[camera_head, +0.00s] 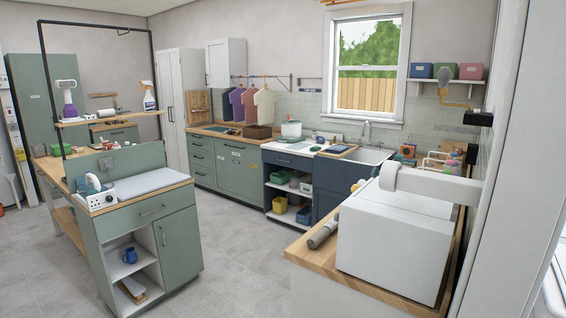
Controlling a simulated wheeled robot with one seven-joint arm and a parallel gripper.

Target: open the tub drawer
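No drawer is labelled clearly enough to read as the tub drawer. A green drawer front (150,211) on the near island also looks shut, with a bar handle. My gripper is not in view.
The grey tiled floor (235,255) is clear between the green island and the sink run. A large white box-like appliance (390,240) stands on a wooden counter (385,292) at the near right, hiding part of the sink run.

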